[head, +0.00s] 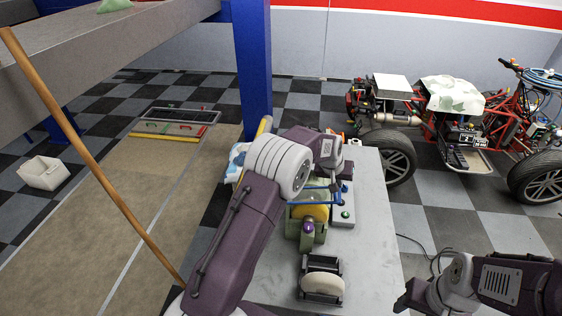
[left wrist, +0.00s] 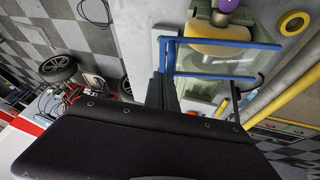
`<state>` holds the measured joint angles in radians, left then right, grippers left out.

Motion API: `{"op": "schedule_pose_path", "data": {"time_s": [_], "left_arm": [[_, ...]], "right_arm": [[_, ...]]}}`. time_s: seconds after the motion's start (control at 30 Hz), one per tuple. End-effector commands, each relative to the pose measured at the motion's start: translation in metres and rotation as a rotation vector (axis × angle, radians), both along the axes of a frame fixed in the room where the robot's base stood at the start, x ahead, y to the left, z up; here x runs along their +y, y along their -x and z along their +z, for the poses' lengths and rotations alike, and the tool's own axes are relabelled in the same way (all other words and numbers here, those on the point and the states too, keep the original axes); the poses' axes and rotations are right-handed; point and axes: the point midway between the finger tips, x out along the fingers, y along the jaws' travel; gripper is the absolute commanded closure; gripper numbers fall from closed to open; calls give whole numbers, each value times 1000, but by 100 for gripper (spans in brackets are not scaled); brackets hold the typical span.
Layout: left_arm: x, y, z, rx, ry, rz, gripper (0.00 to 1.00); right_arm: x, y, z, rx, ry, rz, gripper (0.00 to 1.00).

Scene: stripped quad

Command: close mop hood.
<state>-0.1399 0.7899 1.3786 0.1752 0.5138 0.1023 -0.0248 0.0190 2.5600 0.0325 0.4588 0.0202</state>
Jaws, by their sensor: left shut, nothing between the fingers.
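The hood is a clear panel in a blue frame (head: 318,188), beside the yellow mop wheel (head: 312,212) of the green machine (head: 304,232). In the left wrist view the blue frame (left wrist: 228,75) lies across the picture below the yellow wheel (left wrist: 215,28), and its panel looks clear. My left gripper (head: 335,184) is over the machine at the hood, partly hidden by its own wrist. Its dark fingers (left wrist: 164,80) are shut and empty at the frame's left end; I cannot tell whether they touch it. My right gripper (head: 406,298) is at the lower right, away from the machine, its fingers unclear.
The grey bench (head: 375,240) has bare room right of the machine. A blue post (head: 252,65) rises behind, and a wooden pole (head: 90,150) leans at left. A stripped quad (head: 450,120) stands behind right.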

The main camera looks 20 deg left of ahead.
Motion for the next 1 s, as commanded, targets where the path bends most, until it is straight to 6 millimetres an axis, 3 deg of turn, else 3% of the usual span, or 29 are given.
{"op": "schedule_pose_path", "data": {"time_s": [0.1,0.4,1.0], "left_arm": [[-7,-2,-18,0,-1,-2,100],[-16,-4,-39,0,0,-1,100],[-18,-5,-45,0,0,0,100]], "right_arm": [[0,0,-12,0,0,0,44],[0,0,-25,0,0,0,44],[0,0,-28,0,0,0,44]]}}
